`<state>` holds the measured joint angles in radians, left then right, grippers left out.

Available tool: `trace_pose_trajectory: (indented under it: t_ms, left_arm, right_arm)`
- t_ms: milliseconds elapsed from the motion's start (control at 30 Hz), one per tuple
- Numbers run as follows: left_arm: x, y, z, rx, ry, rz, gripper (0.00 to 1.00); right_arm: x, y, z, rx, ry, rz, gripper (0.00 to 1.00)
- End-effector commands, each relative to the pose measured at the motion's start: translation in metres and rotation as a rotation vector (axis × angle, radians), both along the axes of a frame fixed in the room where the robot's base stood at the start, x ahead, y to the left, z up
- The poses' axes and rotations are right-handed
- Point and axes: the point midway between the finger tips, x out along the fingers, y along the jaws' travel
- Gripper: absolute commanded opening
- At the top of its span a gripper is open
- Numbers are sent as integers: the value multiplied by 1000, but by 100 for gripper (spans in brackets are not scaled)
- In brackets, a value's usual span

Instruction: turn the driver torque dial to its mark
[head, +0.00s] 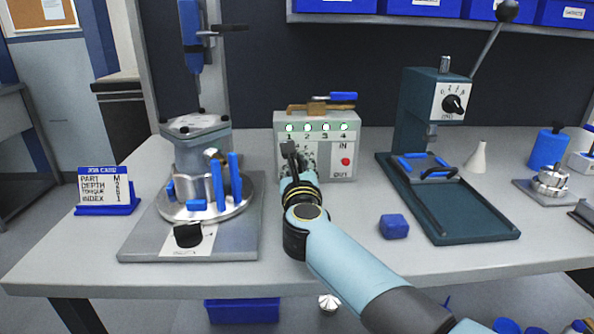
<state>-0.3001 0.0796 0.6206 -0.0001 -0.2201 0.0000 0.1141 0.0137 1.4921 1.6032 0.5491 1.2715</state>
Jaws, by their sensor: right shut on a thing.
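My right gripper (292,154) is in front of the grey box (345,134) with numbers 1 to 4. It is shut on a small dark thing, mostly hidden by the gripper itself. A blue driver-like tool (190,30) hangs on the left column, cut off by the top edge. A black knob (188,235) sits on the base of the left fixture, beside a white label. Another black dial (453,104), with a white pointer and scale, is on the press head. Neither knob is touched by my gripper. I cannot tell which is the driver torque dial. My left gripper is not in view.
A job card (105,184) with Depth, Torque and Index lines stands at left. A round plate (239,205) carries blue pegs. The teal press (415,110) stands right. A blue block (394,226) lies near the arm. The table's front right (480,257) is clear.

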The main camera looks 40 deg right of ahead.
Motion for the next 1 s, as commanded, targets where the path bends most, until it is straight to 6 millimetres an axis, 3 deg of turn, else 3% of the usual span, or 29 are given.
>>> trace_pose_trajectory:
  t_ms: [600, 1000]
  left_arm:
    - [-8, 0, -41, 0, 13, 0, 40]
    - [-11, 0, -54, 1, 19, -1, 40]
  right_arm:
    - [-3, -4, -4, 476, -291, 1, 0]
    - [-4, -5, -3, 649, -397, 0, 0]
